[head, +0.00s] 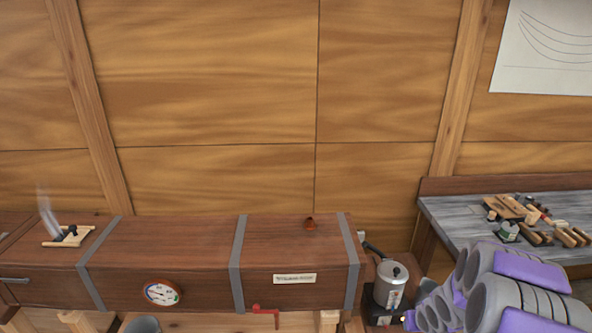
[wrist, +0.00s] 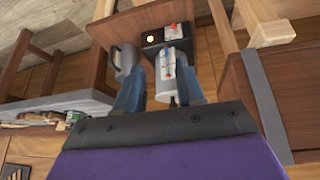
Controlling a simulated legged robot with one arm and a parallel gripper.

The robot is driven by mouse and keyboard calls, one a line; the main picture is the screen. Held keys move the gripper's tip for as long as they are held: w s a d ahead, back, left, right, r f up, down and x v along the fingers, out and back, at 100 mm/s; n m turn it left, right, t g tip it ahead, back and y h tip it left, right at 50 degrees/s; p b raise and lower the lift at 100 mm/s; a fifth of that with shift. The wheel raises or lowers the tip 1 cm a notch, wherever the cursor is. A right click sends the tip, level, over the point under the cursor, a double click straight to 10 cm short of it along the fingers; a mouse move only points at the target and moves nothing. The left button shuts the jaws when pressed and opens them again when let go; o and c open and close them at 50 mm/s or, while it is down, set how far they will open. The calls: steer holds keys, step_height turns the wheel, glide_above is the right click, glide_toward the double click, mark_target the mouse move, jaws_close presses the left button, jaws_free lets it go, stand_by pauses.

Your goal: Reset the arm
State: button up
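My gripper (wrist: 160,85) shows in the wrist view with its two blue-grey fingers spread apart and nothing visibly held. A silver pot (wrist: 170,72) with a white label appears between and beyond the fingers; I cannot tell the distance exactly. In the head view my purple and grey arm fills the lower right corner, and my fingertips do not show there. The pot (head: 391,284) stands upright there on a dark burner (head: 384,312), left of my arm.
A long wooden box (head: 180,247) with metal bands, a round gauge (head: 163,292) and a red handle (head: 266,311) runs along the wall. Steam rises at its left end. A grey jug (wrist: 126,60) stands beside the burner. A workbench (head: 450,214) with several tools is at right.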

steer(key=s+a+r+g+h+b, duration=0.1)
steer(key=s+a+r+g, duration=0.1)
steer(key=s+a+r, duration=0.3)
steer(key=s+a+r+g+b, duration=0.1)
steer(key=s+a+r, duration=0.1)
steer(key=s+r, duration=0.45)
steer(key=s+a+r+g, duration=0.1)
steer(key=s+a, duration=0.3)
steer(key=s, duration=0.4)
steer(key=s+a+r+g+y+b, duration=0.1)
steer(key=s+a+r+g, duration=0.1)
steer(key=s+a, duration=0.3)
steer(key=s+a+r+n+g+y+b, duration=0.1)
steer(key=s+a, duration=0.3)
steer(key=s, duration=0.7)
steer(key=shift+s+a+r, duration=0.15)
steer(key=shift+s+r, duration=0.2)
steer(key=shift+r, duration=0.35)
